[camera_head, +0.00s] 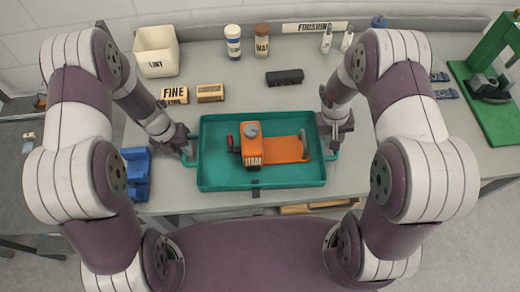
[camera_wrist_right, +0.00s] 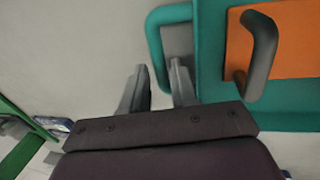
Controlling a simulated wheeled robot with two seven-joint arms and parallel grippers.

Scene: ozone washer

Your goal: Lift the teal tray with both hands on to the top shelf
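The teal tray (camera_head: 228,183) lies flat on the grey table, with a loop handle on its left and right sides. It carries an orange block with a grey knob (camera_head: 252,148) and an orange plate with a grey handle (camera_head: 290,149). My left gripper (camera_head: 187,152) is at the left handle; its fingers are too small to read. My right gripper (camera_head: 334,143) is at the right handle. In the right wrist view its two fingers (camera_wrist_right: 159,85) stand apart on either side of the teal handle bar (camera_wrist_right: 155,45). No top shelf can be made out.
Behind the tray are a white bin (camera_head: 157,52), two jars (camera_head: 233,42) (camera_head: 262,40), small labelled boxes (camera_head: 210,93) and a black brush-like block (camera_head: 284,77). A blue holder (camera_head: 137,172) is left of the tray. A green stand (camera_head: 490,95) is far right.

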